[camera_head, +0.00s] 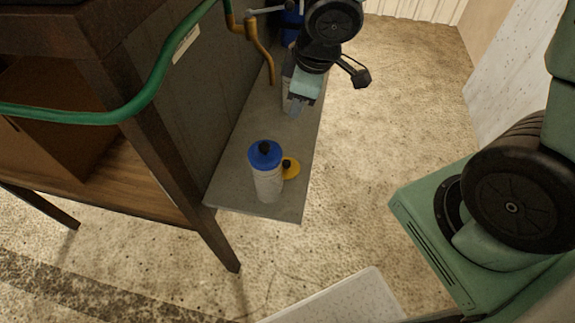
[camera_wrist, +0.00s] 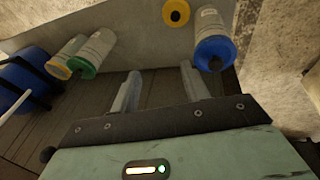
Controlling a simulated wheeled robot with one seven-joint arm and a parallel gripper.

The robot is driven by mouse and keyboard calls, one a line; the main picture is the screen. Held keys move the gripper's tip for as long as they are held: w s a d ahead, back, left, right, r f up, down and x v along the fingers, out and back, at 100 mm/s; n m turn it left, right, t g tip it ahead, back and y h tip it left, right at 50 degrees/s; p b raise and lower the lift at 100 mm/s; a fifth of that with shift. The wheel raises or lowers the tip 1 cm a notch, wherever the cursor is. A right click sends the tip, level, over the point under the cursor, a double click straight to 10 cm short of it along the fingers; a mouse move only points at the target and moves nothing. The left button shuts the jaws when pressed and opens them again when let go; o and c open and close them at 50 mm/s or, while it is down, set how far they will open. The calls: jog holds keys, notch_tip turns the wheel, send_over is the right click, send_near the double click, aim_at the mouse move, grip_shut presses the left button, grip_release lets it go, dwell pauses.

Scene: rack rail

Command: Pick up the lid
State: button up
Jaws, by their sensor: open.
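A loose yellow lid (camera_head: 291,168) with a dark knob lies on the grey shelf (camera_head: 240,190), close to the right side of a white bottle with a blue lid (camera_head: 265,155). In the wrist view the yellow lid (camera_wrist: 176,12) is at the top edge, left of the blue-lidded bottle (camera_wrist: 213,50). My gripper (camera_head: 295,108) is over the shelf, farther back than the yellow lid and apart from it. In the wrist view its two fingers (camera_wrist: 160,88) are spread with nothing between them.
Bottles with a green lid (camera_wrist: 81,68) and a yellow lid (camera_wrist: 57,68) stand near a blue object (camera_wrist: 25,80) at the left of the wrist view. A dark wooden cabinet (camera_head: 180,100) with a green rail (camera_head: 150,95) borders the shelf's left. Floor (camera_head: 375,120) to its right is clear.

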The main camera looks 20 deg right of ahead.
notch_tip(320, 180, down, 3)
jog(key=w+d+n+y+p, duration=0.1)
jog(key=w+d+n, duration=0.1)
jog(key=w+d, duration=0.1)
jog(key=n+g+y+p, duration=0.1)
jog(key=n+g+y, duration=0.1)
jog(key=y, duration=0.1)
send_near(287, 162)
jog(key=f+b, duration=0.1)
jog(key=b, duration=0.1)
jog(key=f+b, duration=0.1)
jog(key=b, duration=0.2)
jog(key=f+b, duration=0.1)
jog(key=b, duration=0.1)
jog(key=shift+a+f+n+g+b, duration=0.1)
jog(key=shift+a+n+g+b, duration=0.2)
jog(key=shift+a, duration=0.1)
jog(key=shift+w+a+b+x, duration=0.15)
jog(key=shift+b+x, duration=0.6)
jog(key=shift+x, duration=0.7)
jog(key=shift+w+a+b+x, duration=0.15)
jog(key=shift+b+x, duration=0.55)
jog(key=shift+x, duration=0.7)
jog(key=shift+r, duration=0.2)
grip_shut()
